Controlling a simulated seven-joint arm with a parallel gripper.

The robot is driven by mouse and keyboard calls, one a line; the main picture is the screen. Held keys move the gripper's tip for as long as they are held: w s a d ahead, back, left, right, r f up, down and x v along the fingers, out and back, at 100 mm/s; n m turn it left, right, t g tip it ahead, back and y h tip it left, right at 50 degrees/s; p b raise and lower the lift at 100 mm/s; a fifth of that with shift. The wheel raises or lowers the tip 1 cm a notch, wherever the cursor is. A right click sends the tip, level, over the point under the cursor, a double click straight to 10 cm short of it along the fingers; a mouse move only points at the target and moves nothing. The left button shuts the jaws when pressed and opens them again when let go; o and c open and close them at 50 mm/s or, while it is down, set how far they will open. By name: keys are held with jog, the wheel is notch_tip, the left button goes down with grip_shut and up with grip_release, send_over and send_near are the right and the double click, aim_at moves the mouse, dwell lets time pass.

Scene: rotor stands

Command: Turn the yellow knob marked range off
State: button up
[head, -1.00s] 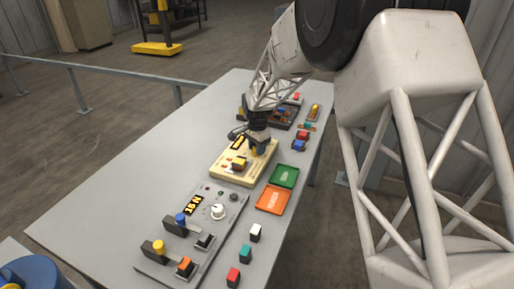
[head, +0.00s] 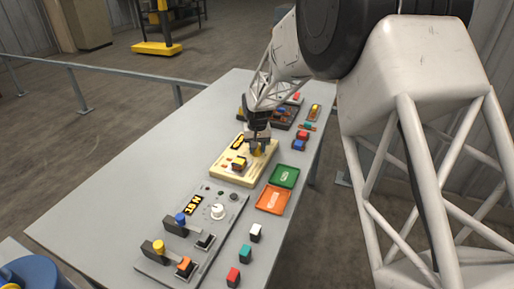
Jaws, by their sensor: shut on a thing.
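A cream panel (head: 228,174) lies in the middle of the grey table. It has a dark display with yellow characters (head: 239,143) at its far left and a small yellow and dark control (head: 239,163) nearer to me. My gripper (head: 258,151) points down over the panel's far right part. It is shut on a yellow knob (head: 258,149), which shows as a small patch of yellow between the fingers. The fingers and wrist hide most of this knob. Its marking and pointer are too small to read.
A grey panel (head: 222,232) with a white knob, display and levers lies nearer. Green (head: 284,177) and orange (head: 271,199) trays lie right of the panels. Several small blocks line the right edge. A dark tray (head: 284,123) sits behind my gripper.

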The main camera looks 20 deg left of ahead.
jog(key=n, duration=0.6)
jog(key=shift+r+n, duration=0.1)
jog(key=shift+n, duration=0.2)
jog(key=n, duration=0.6)
dwell(0.3)
jog(key=o, duration=0.9)
jog(key=shift+r, duration=3.85)
